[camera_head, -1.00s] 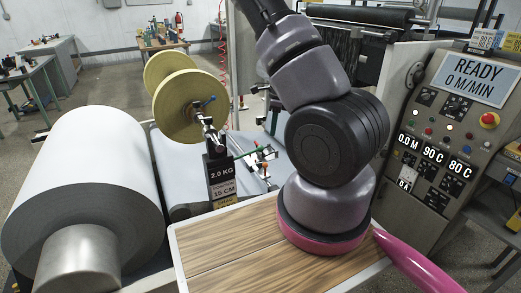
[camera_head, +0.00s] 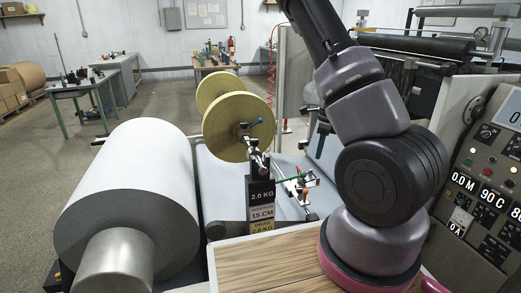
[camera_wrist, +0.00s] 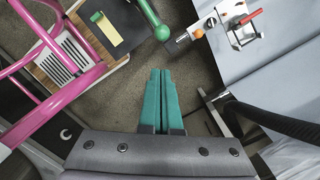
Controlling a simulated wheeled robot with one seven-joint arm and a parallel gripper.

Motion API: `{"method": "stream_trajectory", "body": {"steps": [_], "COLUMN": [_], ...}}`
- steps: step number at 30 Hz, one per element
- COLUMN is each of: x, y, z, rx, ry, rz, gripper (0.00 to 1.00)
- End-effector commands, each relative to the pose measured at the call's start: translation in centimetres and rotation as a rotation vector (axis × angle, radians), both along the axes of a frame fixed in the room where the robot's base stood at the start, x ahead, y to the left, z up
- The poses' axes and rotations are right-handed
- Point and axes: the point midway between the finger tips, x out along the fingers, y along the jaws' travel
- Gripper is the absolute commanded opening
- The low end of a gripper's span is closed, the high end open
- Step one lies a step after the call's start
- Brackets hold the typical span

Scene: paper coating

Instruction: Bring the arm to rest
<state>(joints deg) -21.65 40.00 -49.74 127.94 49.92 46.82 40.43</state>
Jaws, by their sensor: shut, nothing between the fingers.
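My gripper (camera_wrist: 162,98) shows in the wrist view. Its two teal fingers are shut together with nothing between them, and they point over bare floor.
A large white paper roll (camera_head: 125,190) lies left, with yellow rolls (camera_head: 238,125) behind. A wood-topped board (camera_head: 262,265) is at the front. A control panel (camera_head: 485,185) stands right. The wrist view shows a pink frame (camera_wrist: 50,90), a green-knobbed rod (camera_wrist: 160,32) and a red-handled clamp (camera_wrist: 240,25).

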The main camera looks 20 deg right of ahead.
Motion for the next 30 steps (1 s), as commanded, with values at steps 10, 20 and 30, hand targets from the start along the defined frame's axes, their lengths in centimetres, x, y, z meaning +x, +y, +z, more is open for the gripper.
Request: {"method": "stream_trajectory", "body": {"steps": [10, 20, 30], "x": [-0.1, -3.4, -10.5], "y": [5.0, 11.6, 14.9], "z": [5.9, 18.0, 28.6], "rx": [0.13, 0.166, -0.105], "ry": [-0.109, -0.364, -0.594], "rz": [0.247, 0.782, 1.341], "gripper": [0.0, 0.0, 0.0]}}
